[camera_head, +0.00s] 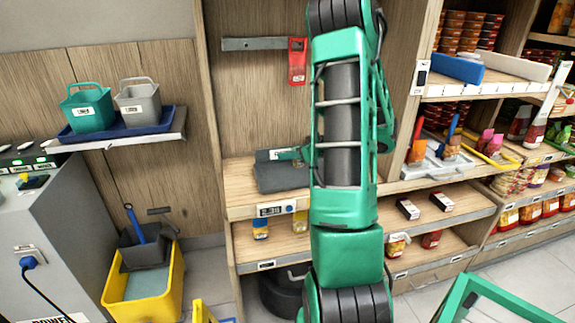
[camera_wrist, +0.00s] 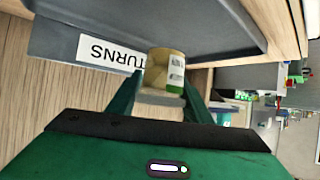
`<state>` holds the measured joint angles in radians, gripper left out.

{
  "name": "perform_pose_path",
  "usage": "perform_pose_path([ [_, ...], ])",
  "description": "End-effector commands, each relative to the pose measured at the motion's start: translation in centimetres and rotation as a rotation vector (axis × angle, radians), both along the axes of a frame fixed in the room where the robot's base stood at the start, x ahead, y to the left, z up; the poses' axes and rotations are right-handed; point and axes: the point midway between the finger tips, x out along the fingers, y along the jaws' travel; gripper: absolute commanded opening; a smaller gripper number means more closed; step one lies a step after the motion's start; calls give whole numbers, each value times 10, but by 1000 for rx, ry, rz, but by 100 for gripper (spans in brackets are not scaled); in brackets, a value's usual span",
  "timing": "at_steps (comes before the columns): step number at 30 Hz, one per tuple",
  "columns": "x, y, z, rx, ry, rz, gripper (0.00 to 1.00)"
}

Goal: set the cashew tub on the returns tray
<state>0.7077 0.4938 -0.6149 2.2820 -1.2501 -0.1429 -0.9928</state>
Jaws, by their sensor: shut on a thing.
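The cashew tub (camera_wrist: 165,72), small with a tan top and a white and green label, sits between the two fingers of my gripper (camera_wrist: 165,82) in the wrist view. My gripper is shut on it. The dark grey returns tray (camera_wrist: 55,42), with an upside-down RETURNS label, is right by the tub, which overlaps the tray's edge in the picture. I cannot tell whether tub and tray touch. In the head view the tray (camera_head: 283,178) lies on the wooden counter, left of my green arm. The tub is not distinguishable there, and my arm hides part of the area.
A price display (camera_head: 277,210) is on the counter's front edge. Jars and small boxes (camera_head: 408,208) stand on the shelf below. A red tag holder (camera_head: 297,61) hangs on the back panel. A yellow bucket (camera_head: 145,285) stands on the floor at left. Stocked shelves are at right.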

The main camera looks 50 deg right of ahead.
Motion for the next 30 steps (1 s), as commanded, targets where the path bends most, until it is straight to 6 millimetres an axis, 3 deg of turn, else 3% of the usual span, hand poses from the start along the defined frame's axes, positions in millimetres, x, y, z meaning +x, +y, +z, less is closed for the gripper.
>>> perform_pose_path([
  [7, 11, -6, -12, 2, 0, -1, 23],
  [16, 10, -7, -45, 1, 1, 0, 23],
  [30, 11, -6, -50, 0, -1, 1, 23],
])
